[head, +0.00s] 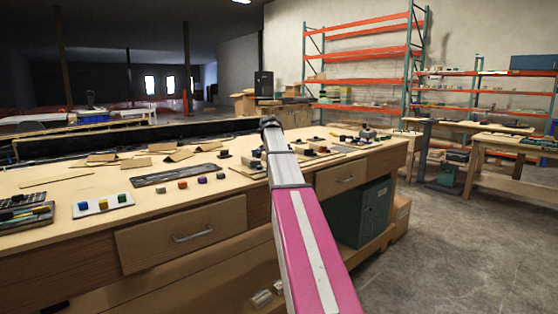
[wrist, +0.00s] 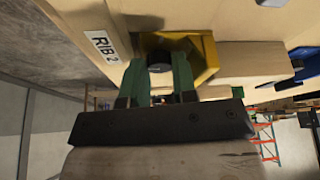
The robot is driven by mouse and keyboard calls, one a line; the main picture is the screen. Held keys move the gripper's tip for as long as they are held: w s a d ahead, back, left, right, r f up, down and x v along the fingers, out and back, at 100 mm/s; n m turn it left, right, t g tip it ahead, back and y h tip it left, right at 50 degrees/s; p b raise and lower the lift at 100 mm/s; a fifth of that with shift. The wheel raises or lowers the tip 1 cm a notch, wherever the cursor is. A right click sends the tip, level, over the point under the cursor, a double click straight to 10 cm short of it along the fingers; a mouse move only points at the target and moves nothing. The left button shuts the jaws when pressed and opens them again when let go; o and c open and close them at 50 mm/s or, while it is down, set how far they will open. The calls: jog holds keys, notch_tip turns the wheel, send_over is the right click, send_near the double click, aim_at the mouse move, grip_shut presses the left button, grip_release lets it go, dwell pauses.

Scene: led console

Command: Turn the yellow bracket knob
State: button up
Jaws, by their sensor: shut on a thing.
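In the wrist view, a yellow bracket (wrist: 207,50) is fixed to a pale wooden surface beside a white label reading "RIB 2". A round dark knob (wrist: 159,61) sits at the bracket. My gripper (wrist: 159,70) has its two green fingers on either side of the knob and is shut on it. The knob's far side and part of the bracket are hidden behind the fingers. In the head view, my arm reaches over the workbench (head: 190,216); the bracket and knob cannot be made out there.
A blue part (wrist: 297,72) is on the wood to the right in the wrist view. In the head view, a white tray (head: 103,206) with colored blocks and a dark flat bar (head: 175,175) lie on the bench. Orange shelving (head: 365,55) stands behind.

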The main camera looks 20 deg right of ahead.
dwell(0.9)
jog(key=o, duration=0.7)
jog(key=v, duration=1.1)
jog(key=shift+d, duration=0.1)
